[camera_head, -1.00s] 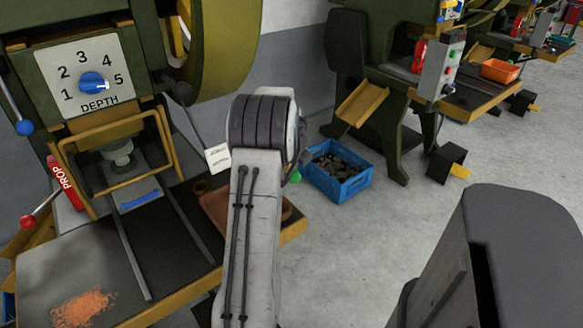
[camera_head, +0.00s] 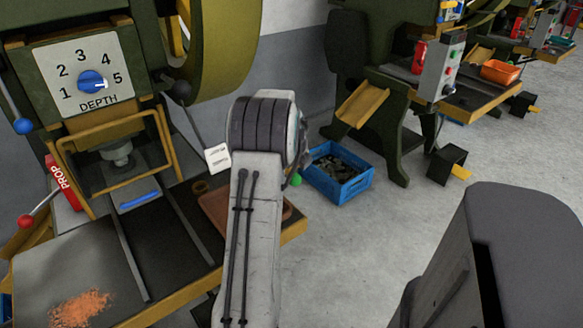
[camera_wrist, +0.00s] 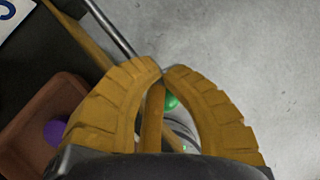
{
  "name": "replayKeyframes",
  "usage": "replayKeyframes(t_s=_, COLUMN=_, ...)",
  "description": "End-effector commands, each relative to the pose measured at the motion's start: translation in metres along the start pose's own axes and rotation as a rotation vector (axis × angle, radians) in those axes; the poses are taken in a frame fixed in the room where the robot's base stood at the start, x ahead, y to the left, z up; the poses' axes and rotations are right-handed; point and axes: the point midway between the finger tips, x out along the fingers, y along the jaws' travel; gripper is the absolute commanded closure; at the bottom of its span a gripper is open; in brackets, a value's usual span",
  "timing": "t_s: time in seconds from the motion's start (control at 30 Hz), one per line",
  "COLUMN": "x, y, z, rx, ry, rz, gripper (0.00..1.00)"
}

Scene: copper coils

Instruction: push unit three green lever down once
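The green lever's round knob (camera_head: 296,180) shows just right of my arm in the head view, beside the near press. In the wrist view the green knob (camera_wrist: 171,101) shows between my yellow fingers, partly covered by the right one. A metal rod (camera_wrist: 110,30) runs from the upper left to the fingertips, where it is hidden. My gripper (camera_wrist: 163,72) is shut, its fingertips meeting over the rod's end. I cannot tell whether they touch the lever. My gripper is hidden behind my arm in the head view. No unit number is readable.
The near press has a depth dial (camera_head: 92,82), a blue-knobbed lever (camera_head: 23,126), a red-knobbed lever (camera_head: 26,221) and a red prop (camera_head: 65,184). A brown tray (camera_wrist: 35,125) holds a purple ball (camera_wrist: 56,132).

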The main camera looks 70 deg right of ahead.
Motion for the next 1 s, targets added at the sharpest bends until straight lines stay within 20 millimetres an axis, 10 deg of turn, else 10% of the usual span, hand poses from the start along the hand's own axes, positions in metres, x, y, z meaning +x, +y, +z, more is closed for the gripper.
replayKeyframes(t_s=1.0, x=0.0085, y=0.0003, z=-0.0091, rx=0.001, ry=0.004, rz=-0.001, gripper=1.0)
